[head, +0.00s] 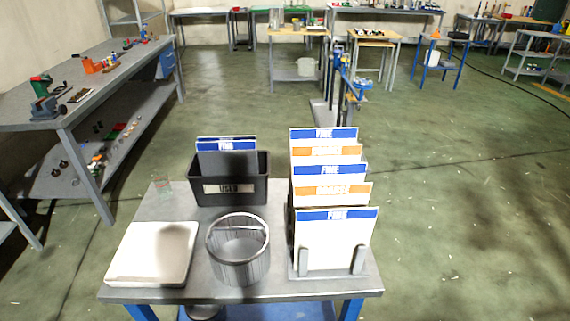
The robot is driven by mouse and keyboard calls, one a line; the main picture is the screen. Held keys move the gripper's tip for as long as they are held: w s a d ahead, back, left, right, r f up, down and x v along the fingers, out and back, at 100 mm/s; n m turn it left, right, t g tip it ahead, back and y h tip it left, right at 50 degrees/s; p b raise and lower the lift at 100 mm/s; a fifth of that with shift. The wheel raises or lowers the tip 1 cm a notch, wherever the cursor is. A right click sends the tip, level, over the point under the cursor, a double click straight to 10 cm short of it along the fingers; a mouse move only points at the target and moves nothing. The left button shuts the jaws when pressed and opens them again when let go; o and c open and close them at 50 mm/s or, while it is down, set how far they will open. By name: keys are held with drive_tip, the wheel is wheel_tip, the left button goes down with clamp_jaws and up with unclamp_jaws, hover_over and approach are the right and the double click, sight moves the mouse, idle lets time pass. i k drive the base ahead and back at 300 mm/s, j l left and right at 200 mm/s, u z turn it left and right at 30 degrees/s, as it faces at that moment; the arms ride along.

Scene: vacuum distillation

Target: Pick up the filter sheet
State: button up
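Several white filter sheets stand upright, one behind another, in a grey rack (330,277) at the right of a small metal table (153,207). The front filter sheet (334,245) has a blue header band that seems to read FINE. Behind it, orange-banded sheets (332,190) alternate with blue-banded ones (330,170). The orange label is hard to read, perhaps COARSE. A black bin (202,167) labelled USED holds blue-banded sheets (226,144) at the back left. My gripper is not in view.
A ribbed metal basket (238,250) with a handle stands between the rack and a flat pale tray or block (152,254). A small clear item (162,184) sits at the table's back left. A long workbench (90,75) stands left. Floor right of the table is clear.

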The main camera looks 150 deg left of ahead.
sight(332, 237)
drive_tip(key=u, duration=4.4)
